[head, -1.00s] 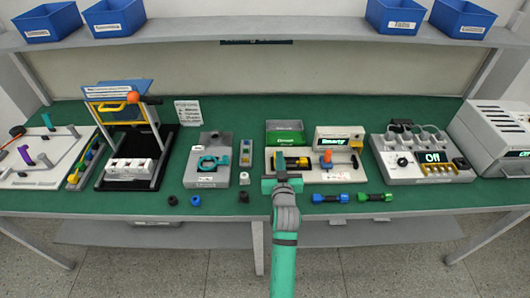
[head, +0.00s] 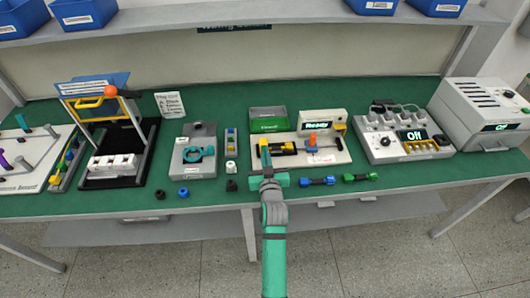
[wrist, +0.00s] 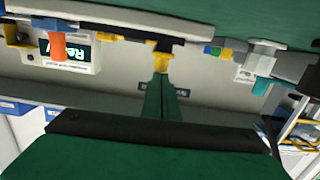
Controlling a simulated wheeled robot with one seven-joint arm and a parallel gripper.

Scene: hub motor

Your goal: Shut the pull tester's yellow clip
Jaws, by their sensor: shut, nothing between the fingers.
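The pull tester (head: 335,157) is a pale base at the middle of the bench with a display reading "Ready" (head: 316,127). A black and yellow clip (head: 281,148) lies along its front left part, with an orange post (head: 312,142) to its right. In the wrist view, which is upside down, a yellow piece of the clip (wrist: 162,62) stands out from the black bar. My gripper (head: 265,160) is shut and empty at the clip's left end. Its fingers (wrist: 160,98) point at the yellow piece; I cannot tell whether they touch it.
A green box (head: 267,119) stands behind the clip. Blue (head: 317,181) and green (head: 360,177) cylinders lie in front of the tester. A grey fixture with a teal part (head: 197,153) is to the left, a power unit reading "Off" (head: 405,143) to the right.

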